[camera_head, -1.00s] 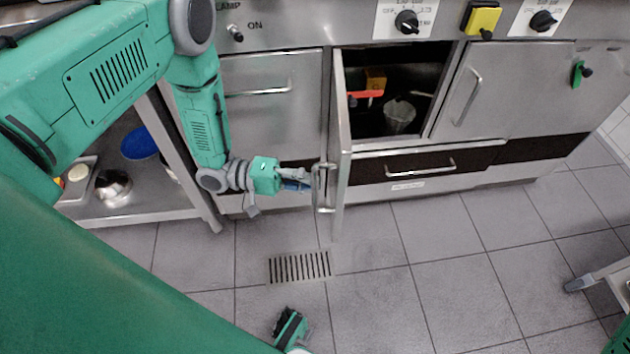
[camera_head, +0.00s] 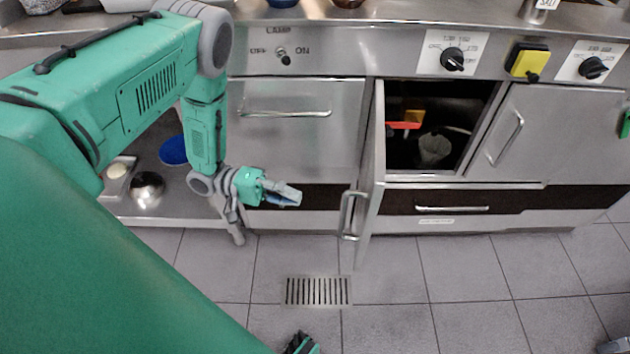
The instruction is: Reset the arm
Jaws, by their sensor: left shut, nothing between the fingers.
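My left arm comes in from the left, and its green gripper (camera_head: 284,194) is shut and empty. It hangs in front of the drawer and cupboard fronts, left of the open cupboard door (camera_head: 368,180), with a gap between the fingertips and the door handle (camera_head: 350,216). My right gripper (camera_head: 301,343) shows only as a small dark and green part at the bottom edge, cut off by the frame. I cannot tell the state of its jaws.
The open cupboard (camera_head: 460,105) holds a red item, a yellow item and a clear container (camera_head: 434,149). On the left a low shelf (camera_head: 178,203) holds a metal pot (camera_head: 147,187) and a blue item (camera_head: 174,150). The tiled floor (camera_head: 455,285) in front is clear, with a drain grate (camera_head: 317,291).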

